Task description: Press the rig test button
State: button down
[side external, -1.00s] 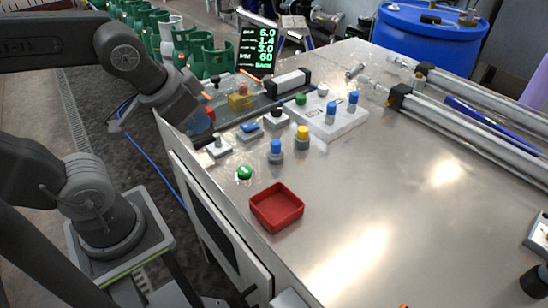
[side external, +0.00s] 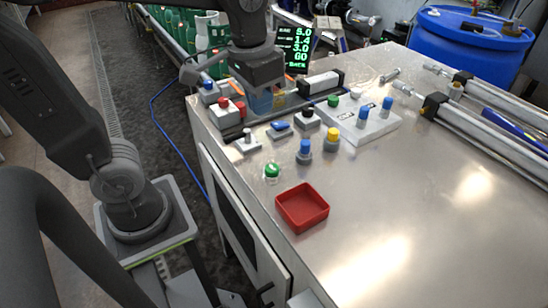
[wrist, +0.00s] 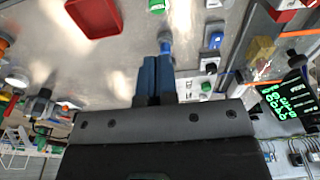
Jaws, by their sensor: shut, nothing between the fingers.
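No label marks the rig test button, so I cannot tell which control it is. Contact with anything is not visible.
A red tray (side external: 303,207), a blue-capped cylinder (side external: 304,152) and a yellow-capped one (side external: 332,139) stand near the green button. A white block (side external: 365,125) with pegs is farther right. A lit display (side external: 295,48) stands behind. The front right of the table is clear.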

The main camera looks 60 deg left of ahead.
aim_at(273, 168)
jog(key=shift+w+d+f+g, duration=0.1)
jog(key=shift+w+d+g, duration=0.1)
jog(key=shift+w+g, duration=0.25)
jog(key=shift+w+d+g, duration=0.15)
jog(key=shift+w+g, duration=0.1)
jog(key=shift+w, duration=0.3)
notch_tip(273, 168, down, 14)
jog(key=shift+f, duration=0.1)
